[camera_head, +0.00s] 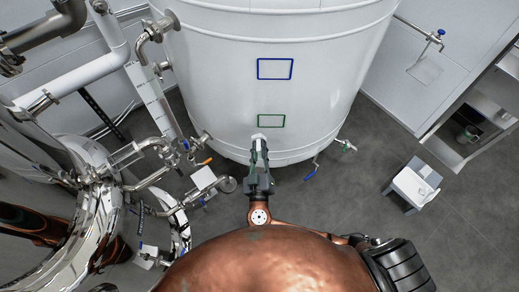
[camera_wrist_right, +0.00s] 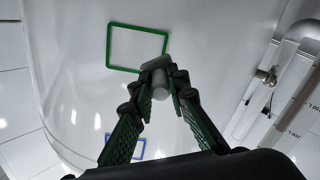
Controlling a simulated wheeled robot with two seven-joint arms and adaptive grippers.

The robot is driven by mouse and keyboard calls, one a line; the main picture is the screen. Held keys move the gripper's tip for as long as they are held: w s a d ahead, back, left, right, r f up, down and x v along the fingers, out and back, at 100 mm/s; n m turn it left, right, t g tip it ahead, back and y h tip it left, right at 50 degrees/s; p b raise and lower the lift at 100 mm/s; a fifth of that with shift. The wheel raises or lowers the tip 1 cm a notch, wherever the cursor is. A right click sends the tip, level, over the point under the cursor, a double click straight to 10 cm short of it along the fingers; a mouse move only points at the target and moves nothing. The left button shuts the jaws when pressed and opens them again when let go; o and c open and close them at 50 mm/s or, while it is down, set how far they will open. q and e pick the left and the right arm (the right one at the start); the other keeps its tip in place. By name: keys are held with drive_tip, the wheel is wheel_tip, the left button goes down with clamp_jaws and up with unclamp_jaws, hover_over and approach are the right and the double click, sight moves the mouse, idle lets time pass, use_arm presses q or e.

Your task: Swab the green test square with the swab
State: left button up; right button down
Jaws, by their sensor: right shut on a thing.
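The green test square (camera_head: 271,121) is an outlined frame on the lower front of a large white tank (camera_head: 275,30). It also shows in the right wrist view (camera_wrist_right: 108,47), at the upper left. My right gripper (camera_head: 259,152) is below the square in the head view, its fingers shut on the pale swab (camera_wrist_right: 160,88). The swab's wide head appears beside the square's lower right corner in the wrist view. I cannot tell whether it touches the tank. My left gripper is not in view.
A blue outlined square (camera_head: 274,59) is above the green one on the tank. Steel pipes and valves (camera_head: 150,160) crowd the left. Blue-handled valves (camera_head: 311,174) sit at the tank's base. A small white-topped stand (camera_head: 411,186) is on the grey floor at right.

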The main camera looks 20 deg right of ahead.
sight(260, 136)
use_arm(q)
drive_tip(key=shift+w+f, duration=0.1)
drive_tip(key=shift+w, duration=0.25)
use_arm(e)
drive_tip(key=shift+x, duration=2.65)
use_arm(q)
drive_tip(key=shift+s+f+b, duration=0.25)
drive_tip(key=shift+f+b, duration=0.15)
drive_tip(key=shift+b, duration=0.1)
use_arm(e)
drive_tip(key=shift+x, duration=1.05)
drive_tip(key=shift+d, duration=0.1)
